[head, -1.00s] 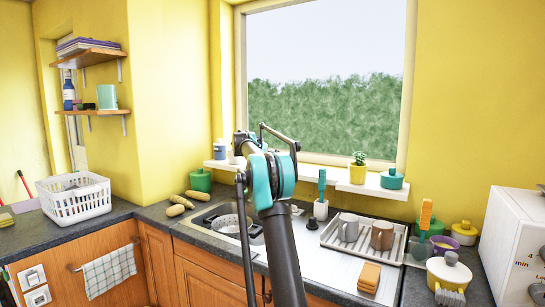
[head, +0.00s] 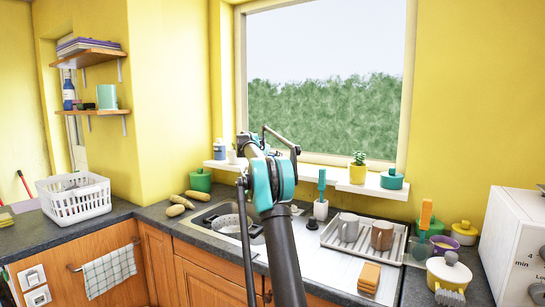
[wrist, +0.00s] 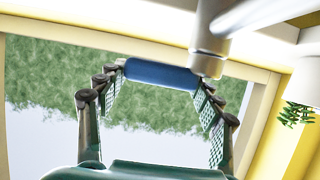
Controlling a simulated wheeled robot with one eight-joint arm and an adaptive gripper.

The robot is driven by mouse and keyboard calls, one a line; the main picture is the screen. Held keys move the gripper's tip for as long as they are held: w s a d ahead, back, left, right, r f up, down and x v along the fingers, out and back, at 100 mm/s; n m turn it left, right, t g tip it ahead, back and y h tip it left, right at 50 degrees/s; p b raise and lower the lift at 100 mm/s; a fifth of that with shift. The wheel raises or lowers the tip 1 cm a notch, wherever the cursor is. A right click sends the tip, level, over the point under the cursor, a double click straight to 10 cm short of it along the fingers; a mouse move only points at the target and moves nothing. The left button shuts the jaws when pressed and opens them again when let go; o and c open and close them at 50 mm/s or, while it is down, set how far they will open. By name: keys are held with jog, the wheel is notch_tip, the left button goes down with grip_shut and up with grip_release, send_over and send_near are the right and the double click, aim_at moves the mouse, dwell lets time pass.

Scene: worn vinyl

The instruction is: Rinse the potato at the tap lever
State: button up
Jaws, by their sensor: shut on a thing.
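My gripper (wrist: 160,80) shows in the wrist view, its two ridged fingers closed on the ends of a blue cylinder, which looks like the grip of the tap lever (wrist: 160,75). The blue grip meets a pale metal tap body (wrist: 209,45). The wrist picture is upside down, with hedge above sky. In the head view my arm hides the gripper and the tap. Several tan potatoes, one of them here (head: 182,201), lie on the counter left of the sink (head: 208,213). A grey perforated bowl (head: 228,224) sits in the sink.
A drying rack (head: 330,238) with two mugs stands right of the sink, with orange sponges (head: 369,276) in front. A white basket (head: 75,200) is on the left counter. A window ledge (head: 320,179) holds a potted cactus (head: 358,168). A white appliance (head: 510,245) stands far right.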

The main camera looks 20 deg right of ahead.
jog(key=c, duration=0.4)
jog(key=shift+w+d+n+t+y, duration=0.1)
jog(key=shift+d+n+t+y, duration=0.25)
jog(key=shift+n+t+y, duration=0.2)
jog(key=shift+w+n+t+y, duration=0.35)
jog(key=shift+n+t+y, duration=0.3)
jog(key=shift+n+y, duration=0.35)
jog(key=o, duration=1.7)
jog(key=shift+d, duration=0.1)
jog(key=shift+o, duration=0.2)
jog(key=v, duration=1.2)
jog(key=shift+f, duration=0.1)
